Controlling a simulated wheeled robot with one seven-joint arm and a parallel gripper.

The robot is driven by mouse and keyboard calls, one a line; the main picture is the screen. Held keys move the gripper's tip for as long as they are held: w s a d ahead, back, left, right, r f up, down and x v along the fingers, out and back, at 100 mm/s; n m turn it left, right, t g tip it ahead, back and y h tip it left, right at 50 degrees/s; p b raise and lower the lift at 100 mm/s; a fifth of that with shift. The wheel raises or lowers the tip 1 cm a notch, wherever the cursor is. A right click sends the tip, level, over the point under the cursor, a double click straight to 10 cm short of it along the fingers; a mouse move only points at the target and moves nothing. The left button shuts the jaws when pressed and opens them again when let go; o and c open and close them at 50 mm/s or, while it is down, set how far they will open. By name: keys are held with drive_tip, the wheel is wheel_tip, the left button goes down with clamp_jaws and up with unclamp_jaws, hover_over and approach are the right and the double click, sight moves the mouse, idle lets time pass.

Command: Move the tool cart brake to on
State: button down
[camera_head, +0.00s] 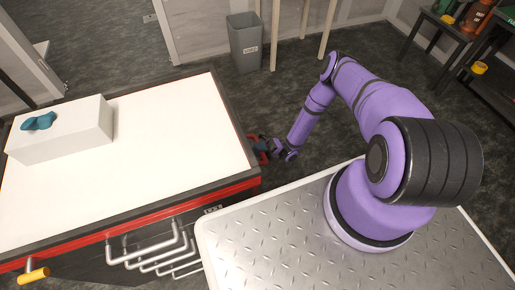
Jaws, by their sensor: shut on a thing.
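The tool cart (239,183) has a white top with a dark rim and a red band along its front edge. My gripper (264,148) is low at the cart's right side, against or just beside its edge. It is shut on a small part there, which looks red and is mostly hidden by the fingers and the cart's rim. I cannot tell for sure that this part is the brake, nor which setting it is in. My purple arm reaches to it from the right.
A white box (60,140) with a teal object (38,122) on it stands on the cart top. Several bar handles (146,253) and a yellow grip (33,276) stick out from the cart's front. A grey bin (244,45) stands behind. Dark floor is open right of the cart.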

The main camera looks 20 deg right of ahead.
drive_tip(key=shift+f, duration=0.1)
drive_tip(key=c, duration=1.1)
unclamp_jaws()
drive_tip(key=shift+o, duration=0.2)
drive_tip(key=v, duration=1)
drive_tip(key=shift+d+f, duration=0.25)
drive_tip(key=shift+d, duration=0.05)
